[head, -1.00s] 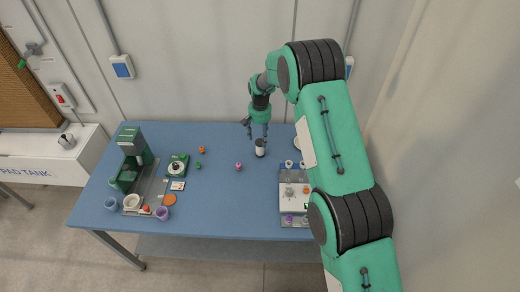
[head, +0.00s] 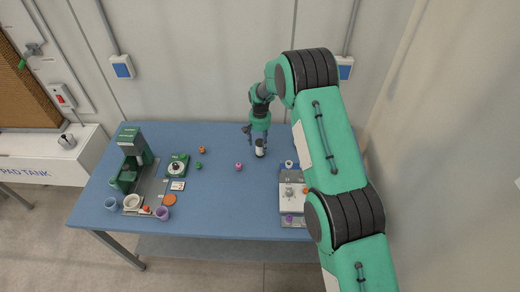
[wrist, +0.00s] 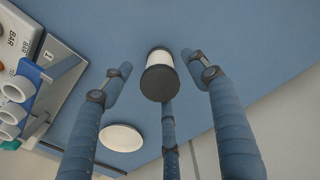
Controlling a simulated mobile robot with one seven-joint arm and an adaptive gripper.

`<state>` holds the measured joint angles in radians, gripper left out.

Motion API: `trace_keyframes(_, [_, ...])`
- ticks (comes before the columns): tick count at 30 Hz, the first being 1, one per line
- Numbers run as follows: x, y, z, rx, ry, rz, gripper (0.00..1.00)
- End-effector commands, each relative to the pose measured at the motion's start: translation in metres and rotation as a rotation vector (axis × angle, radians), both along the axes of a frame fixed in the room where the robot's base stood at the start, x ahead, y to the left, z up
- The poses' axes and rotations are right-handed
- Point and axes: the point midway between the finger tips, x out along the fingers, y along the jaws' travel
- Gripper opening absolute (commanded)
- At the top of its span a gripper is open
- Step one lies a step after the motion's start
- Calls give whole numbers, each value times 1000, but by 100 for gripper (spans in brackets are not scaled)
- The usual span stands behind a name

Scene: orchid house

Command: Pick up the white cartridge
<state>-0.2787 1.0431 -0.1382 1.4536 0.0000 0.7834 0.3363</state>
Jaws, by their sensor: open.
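The white cartridge (head: 259,150) stands on the blue table, with a dark band at its lower end and a dark top. In the wrist view the cartridge (wrist: 159,75) shows a white side and dark ends, between the spread fingers. My gripper (head: 256,137) is open just above and around the cartridge in the head view. In the wrist view the fingers of my gripper (wrist: 155,65) are apart on either side of it, with a gap to each side. A third finger lies below it in the picture. I cannot tell whether any finger touches it.
A white tray device (head: 291,197) with small cups stands to the right. A white disc (wrist: 121,137) lies near the cartridge. A pink piece (head: 238,166) lies to the left. A green machine (head: 132,160) stands at the far left. The table's (head: 235,205) front middle is clear.

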Motion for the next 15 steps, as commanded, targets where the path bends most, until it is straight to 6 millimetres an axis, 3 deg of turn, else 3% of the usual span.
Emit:
trace_keyframes(9, [1, 0, -28, 0, 1, 0, 60])
trace_keyframes(15, [1, 0, -31, 0, -1, 0, 60])
